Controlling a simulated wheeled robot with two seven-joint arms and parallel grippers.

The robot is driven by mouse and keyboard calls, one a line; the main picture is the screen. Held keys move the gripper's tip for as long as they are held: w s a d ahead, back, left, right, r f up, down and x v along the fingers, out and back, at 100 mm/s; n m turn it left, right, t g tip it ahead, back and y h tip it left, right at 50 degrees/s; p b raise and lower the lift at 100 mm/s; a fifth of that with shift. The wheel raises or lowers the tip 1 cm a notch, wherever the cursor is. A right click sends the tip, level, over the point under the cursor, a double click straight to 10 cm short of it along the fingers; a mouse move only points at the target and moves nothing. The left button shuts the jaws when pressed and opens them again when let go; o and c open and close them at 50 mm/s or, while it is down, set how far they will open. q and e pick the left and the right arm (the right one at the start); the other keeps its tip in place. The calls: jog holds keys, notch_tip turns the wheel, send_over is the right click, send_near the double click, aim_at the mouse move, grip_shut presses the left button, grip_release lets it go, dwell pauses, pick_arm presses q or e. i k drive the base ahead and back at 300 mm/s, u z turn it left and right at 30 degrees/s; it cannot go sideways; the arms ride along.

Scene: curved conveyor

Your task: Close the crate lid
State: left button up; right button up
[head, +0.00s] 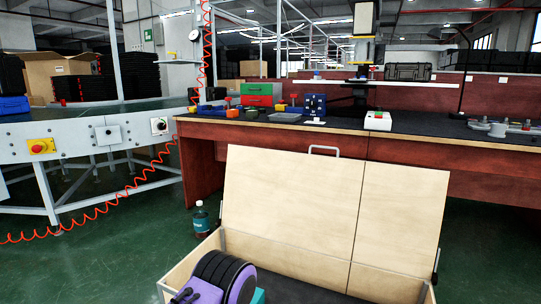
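A pale wooden crate (185,265) stands on the floor at the bottom of the head view, partly cut off by the lower edge. Its crate lid (290,205) is open and stands up from the crate's far side. The lid has a dark vertical seam and a metal handle (324,150) on its top edge. A metal stay (436,262) shows at the lid's right side. A purple and black rounded object (222,275) lies at the crate's left end, with a bit of teal beside it. Neither of my grippers is in view.
A long red-brown workbench (240,150) with tools and boxes stands just behind the lid. A bottle (200,218) stands on the green floor left of the crate. A grey conveyor frame (75,140) with a coiled orange cable is at left. Floor left of the crate is mostly clear.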

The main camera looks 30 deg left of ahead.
aim_at(387, 218)
jog(key=u, duration=0.65)
jog(key=i, duration=0.45)
